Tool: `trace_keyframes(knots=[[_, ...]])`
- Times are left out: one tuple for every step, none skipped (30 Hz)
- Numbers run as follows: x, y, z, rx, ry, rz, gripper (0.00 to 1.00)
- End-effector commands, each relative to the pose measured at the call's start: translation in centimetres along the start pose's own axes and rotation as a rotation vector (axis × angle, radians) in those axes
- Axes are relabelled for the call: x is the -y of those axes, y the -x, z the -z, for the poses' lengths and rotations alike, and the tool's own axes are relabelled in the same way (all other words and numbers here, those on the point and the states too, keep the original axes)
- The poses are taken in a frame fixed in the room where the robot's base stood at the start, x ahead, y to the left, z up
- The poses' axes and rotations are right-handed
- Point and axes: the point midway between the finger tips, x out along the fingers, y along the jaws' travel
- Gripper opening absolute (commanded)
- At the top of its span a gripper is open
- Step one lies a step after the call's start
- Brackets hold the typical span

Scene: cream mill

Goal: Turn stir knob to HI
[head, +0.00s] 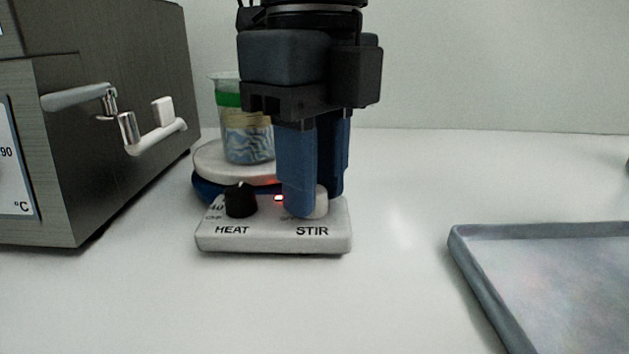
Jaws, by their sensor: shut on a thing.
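The hot plate stirrer (272,240) stands on the white bench with a black HEAT knob (241,200) at its left and a pale STIR knob (321,205) at its right. My gripper (318,205) points down over the right side, its blue fingers shut around the STIR knob. The fingers hide most of that knob, and its pointer and HI mark cannot be seen. A small red light (279,198) glows between the knobs.
A beaker (246,145) with a green band stands on the round plate (222,168) behind the knobs. A dark grey oven (120,60) with a protruding handle is at the left. A grey tray (475,290) lies at the right. The bench between stirrer and tray is clear.

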Motion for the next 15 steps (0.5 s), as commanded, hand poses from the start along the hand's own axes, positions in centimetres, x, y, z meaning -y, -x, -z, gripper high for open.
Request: trace_keyframes(knots=[[-0.03,-0.10,-0.05,0.002,-0.020,-0.001,0.00],[-0.03,-0.09,-0.05,0.002,-0.032,-0.001,0.00],[-0.03,-0.06,-0.06,0.002,-0.045,0.000,0.00],[-0.03,-0.05,-0.06,0.002,-0.054,0.000,0.00],[-0.03,-0.04,-0.06,0.002,-0.063,0.000,0.00],[-0.03,-0.02,-0.07,0.003,-0.072,0.000,0.00],[-0.03,-0.02,-0.07,0.003,-0.077,0.000,0.00],[-0.03,-0.01,-0.07,0.003,-0.082,0.000,0.00],[-0.03,0.00,-0.07,0.003,-0.088,0.000,0.00],[-0.04,0.01,-0.08,0.003,-0.091,-0.001,0.00],[-0.04,0.01,-0.08,0.003,-0.094,-0.001,0.00],[-0.04,0.02,-0.08,0.003,-0.096,-0.001,0.00],[-0.04,0.03,-0.08,0.003,-0.097,-0.001,0.00],[-0.04,0.03,-0.08,0.003,-0.098,-0.001,0.00],[-0.04,0.03,-0.08,0.003,-0.098,-0.001,0.00]])
